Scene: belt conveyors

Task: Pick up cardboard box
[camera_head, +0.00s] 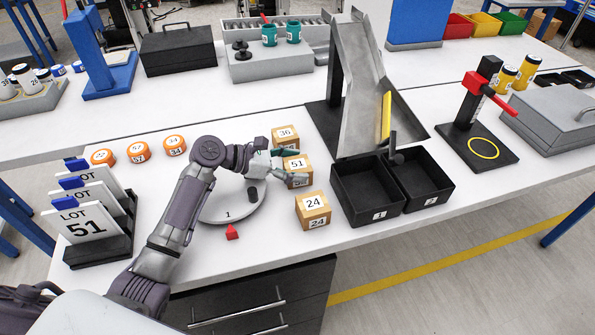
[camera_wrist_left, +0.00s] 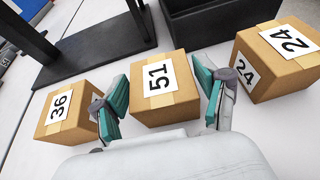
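Three small cardboard boxes stand in a row on the white table: box 36 (camera_head: 284,135), box 51 (camera_head: 298,168) and box 24 (camera_head: 313,210). My left gripper (camera_head: 290,167) is at box 51, which it partly hides in the head view. In the left wrist view, box 51 (camera_wrist_left: 163,92) sits between the two spread teal fingertips (camera_wrist_left: 162,95) of the left gripper. Gaps show on both sides of it. Box 36 (camera_wrist_left: 68,110) is just outside one finger and box 24 (camera_wrist_left: 275,60) outside the other. My right gripper is not in view.
Black bins 1 (camera_head: 367,190) and 2 (camera_head: 418,177) stand right of the boxes, below a metal chute (camera_head: 360,85). LOT cards (camera_head: 84,222) and orange discs (camera_head: 138,151) are at left.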

